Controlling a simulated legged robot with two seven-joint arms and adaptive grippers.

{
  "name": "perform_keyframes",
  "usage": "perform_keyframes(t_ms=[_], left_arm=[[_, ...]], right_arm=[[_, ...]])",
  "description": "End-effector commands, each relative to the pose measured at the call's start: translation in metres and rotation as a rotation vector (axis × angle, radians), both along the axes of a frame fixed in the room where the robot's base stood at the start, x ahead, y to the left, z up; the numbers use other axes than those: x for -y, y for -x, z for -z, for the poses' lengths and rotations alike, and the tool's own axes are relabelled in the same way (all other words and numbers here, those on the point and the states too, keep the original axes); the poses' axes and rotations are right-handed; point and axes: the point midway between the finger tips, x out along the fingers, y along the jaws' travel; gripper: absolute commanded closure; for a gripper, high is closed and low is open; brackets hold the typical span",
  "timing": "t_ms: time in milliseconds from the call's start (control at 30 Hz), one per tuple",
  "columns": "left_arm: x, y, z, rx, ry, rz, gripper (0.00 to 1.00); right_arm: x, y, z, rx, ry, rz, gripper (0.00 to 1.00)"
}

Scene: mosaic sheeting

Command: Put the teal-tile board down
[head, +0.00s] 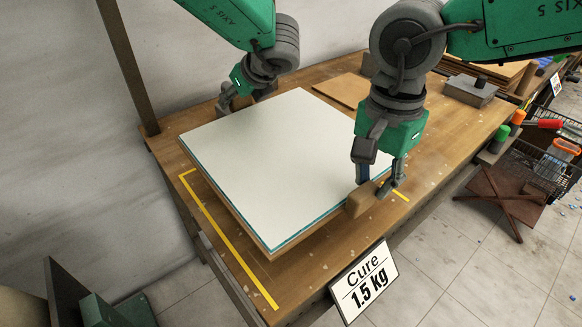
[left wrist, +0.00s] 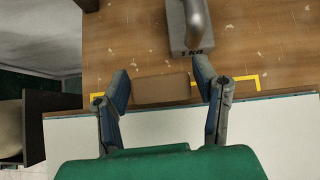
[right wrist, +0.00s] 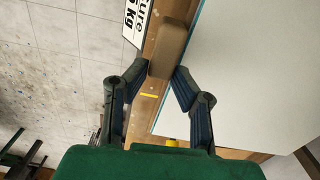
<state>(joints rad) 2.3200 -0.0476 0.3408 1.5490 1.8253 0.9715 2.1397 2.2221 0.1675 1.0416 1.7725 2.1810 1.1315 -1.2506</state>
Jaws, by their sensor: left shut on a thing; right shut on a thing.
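The teal-tile board (head: 270,165) is a square panel with a white top, a thin teal edge and a wooden base. It looks level over the workbench, inside yellow tape (head: 228,240); I cannot tell whether it touches the bench. My left gripper (head: 230,100), at its far edge, is shut on a wooden grip block (left wrist: 160,89). My right gripper (head: 378,186), at its near right edge, is shut on another block (head: 359,201). In the right wrist view that block (right wrist: 168,52) sits against the board's edge. The board's underside is hidden.
The wooden workbench (head: 310,262) has a "Cure 1.5 kg" sign (head: 363,282) at its front edge. A grey weight (head: 470,91) stands at the back right. A weight marked 1 KG (left wrist: 190,35) stands beyond the board's far edge. A thin brown sheet (head: 343,90) lies behind.

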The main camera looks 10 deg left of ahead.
Motion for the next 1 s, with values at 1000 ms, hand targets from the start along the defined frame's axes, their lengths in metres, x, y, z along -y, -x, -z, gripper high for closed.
perform_keyframes(t_ms=[1000], left_arm=[[0.007, 0.001, 0.027, -0.002, 0.010, 0.007, 0.98]], right_arm=[[-0.005, -0.002, 0.022, 0.009, -0.017, -0.006, 1.00]])
